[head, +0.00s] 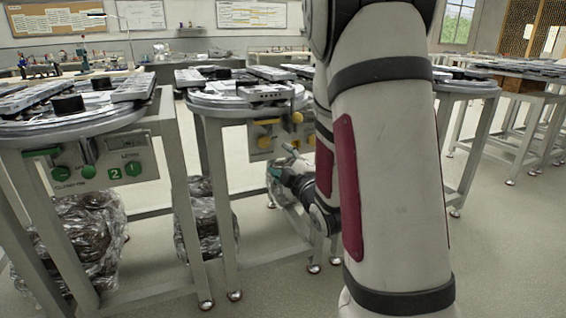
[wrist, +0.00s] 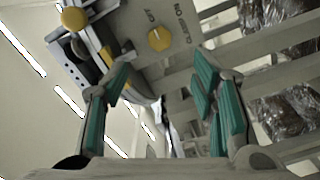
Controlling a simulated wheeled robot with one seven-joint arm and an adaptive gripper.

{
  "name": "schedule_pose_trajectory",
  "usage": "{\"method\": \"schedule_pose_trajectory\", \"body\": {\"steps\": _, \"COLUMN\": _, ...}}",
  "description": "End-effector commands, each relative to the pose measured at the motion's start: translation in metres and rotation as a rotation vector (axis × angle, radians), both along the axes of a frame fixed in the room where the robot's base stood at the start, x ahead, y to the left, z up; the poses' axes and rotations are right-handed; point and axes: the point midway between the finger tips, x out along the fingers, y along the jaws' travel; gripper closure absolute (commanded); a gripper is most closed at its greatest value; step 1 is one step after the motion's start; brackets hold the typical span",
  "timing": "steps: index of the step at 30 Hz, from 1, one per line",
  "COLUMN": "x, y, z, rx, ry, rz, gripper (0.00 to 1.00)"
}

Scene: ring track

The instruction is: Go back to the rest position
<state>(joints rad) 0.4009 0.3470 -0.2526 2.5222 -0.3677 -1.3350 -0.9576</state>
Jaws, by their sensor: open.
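My gripper (wrist: 162,95) shows in the wrist view with its teal-padded fingers spread apart, open and with nothing between them. In the head view my white arm hangs down in front and hides part of the middle station. My gripper (head: 287,160) shows there small, just left of the arm, below and close to the panel with yellow knobs (head: 262,141). I cannot tell from these views whether it touches anything.
The middle station's round table (head: 215,99) carries metal parts. A left station (head: 60,128) has green knobs and a button marked 2. Plastic-wrapped bundles (head: 85,245) lie under the tables. Open floor (head: 510,250) is at the right; more benches (head: 520,72) stand behind.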

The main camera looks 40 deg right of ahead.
Motion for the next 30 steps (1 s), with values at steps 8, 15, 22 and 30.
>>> {"method": "schedule_pose_trajectory", "body": {"steps": 8, "x": 0.000, "y": 0.000, "z": 0.000, "rx": 0.000, "ry": 0.000, "rz": 0.000, "gripper": 0.47}}
{"method": "schedule_pose_trajectory", "body": {"steps": 15, "x": 0.002, "y": 0.004, "z": 0.002, "rx": 0.036, "ry": 0.026, "rz": -0.004, "gripper": 0.47}}
{"method": "schedule_pose_trajectory", "body": {"steps": 22, "x": -0.004, "y": 0.032, "z": 0.000, "rx": 0.247, "ry": 0.189, "rz": -0.045, "gripper": 0.47}}
{"method": "schedule_pose_trajectory", "body": {"steps": 30, "x": -0.047, "y": 0.083, "z": -0.007, "rx": 0.547, "ry": 0.425, "rz": -0.142, "gripper": 0.47}}
